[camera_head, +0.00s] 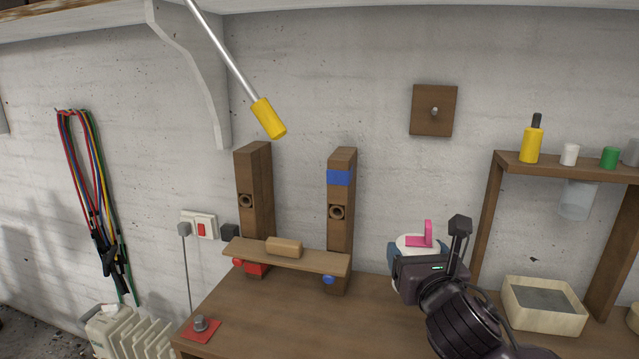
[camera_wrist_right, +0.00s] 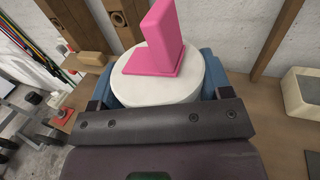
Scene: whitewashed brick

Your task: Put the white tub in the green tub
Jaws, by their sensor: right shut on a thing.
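A white round tub (camera_head: 418,243) is in my right gripper (camera_head: 406,254), above the workbench. In the right wrist view the white tub (camera_wrist_right: 150,92) sits between the blue fingers of the right gripper (camera_wrist_right: 158,88), which are shut on its sides. A pink L-shaped piece (camera_head: 424,236) stands on top of the tub, and it also shows in the right wrist view (camera_wrist_right: 158,45). The tub's lower part is hidden by the gripper. A small green pot (camera_head: 610,157) stands on the shelf at right; I see no larger green tub. My left gripper is out of view.
The wooden workbench (camera_head: 300,325) has an open-topped cream box (camera_head: 545,318) at right. Two wooden posts (camera_head: 340,200) hold a plank (camera_head: 315,262) with a tan block. The shelf (camera_head: 560,168) also carries a yellow bottle (camera_head: 531,145) and a small white pot (camera_head: 569,154).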

